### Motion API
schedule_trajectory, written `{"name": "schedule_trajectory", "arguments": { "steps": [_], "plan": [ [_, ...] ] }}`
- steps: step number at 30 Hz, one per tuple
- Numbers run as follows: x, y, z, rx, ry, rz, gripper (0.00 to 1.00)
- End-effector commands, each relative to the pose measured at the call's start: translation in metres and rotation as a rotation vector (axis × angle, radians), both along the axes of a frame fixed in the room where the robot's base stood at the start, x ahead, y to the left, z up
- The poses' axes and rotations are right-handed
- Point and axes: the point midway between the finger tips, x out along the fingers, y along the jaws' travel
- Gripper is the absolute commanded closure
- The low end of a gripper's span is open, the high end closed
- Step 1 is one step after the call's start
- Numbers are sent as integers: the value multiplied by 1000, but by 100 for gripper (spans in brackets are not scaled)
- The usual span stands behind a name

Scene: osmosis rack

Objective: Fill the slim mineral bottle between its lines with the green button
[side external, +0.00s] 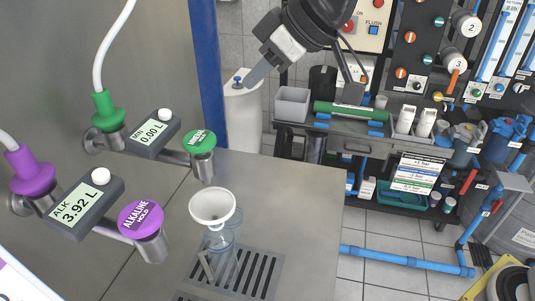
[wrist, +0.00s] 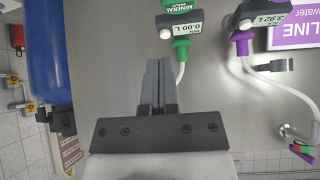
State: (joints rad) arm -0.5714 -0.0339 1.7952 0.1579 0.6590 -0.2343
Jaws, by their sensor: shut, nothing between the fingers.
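The round green button (side external: 199,141) tops a metal tap at the left of the side view. Its meter (side external: 152,134) reads 0.00 L; that meter also shows upside down in the wrist view (wrist: 182,28). A clear bottle (side external: 223,242) stands near the slotted drip grate (side external: 262,275), with a white funnel (side external: 213,207) above it. The bottle's lines and any liquid in it cannot be made out. My gripper (side external: 252,79) is raised behind and right of the green button, apart from it. Its fingers (wrist: 158,66) are shut and empty.
A purple ALKALINE button (side external: 140,217) stands nearer the camera, left of the funnel; its meter (side external: 75,205) reads 3.92 L. A blue column (side external: 207,70) rises behind the green button. The steel counter (side external: 295,200) is clear to the right.

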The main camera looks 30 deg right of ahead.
Motion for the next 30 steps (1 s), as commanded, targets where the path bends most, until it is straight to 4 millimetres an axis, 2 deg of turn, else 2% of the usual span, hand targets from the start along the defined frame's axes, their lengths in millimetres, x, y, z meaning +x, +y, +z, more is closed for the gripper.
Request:
{"name": "schedule_trajectory", "arguments": {
  "steps": [3,9,22,30],
  "plan": [
    [-7,17,20,18,-24,44,100],
    [-11,26,31,28,-38,70,100],
    [-10,27,29,27,-38,70,100],
    [-1,35,16,26,-36,70,100]
  ]
}}
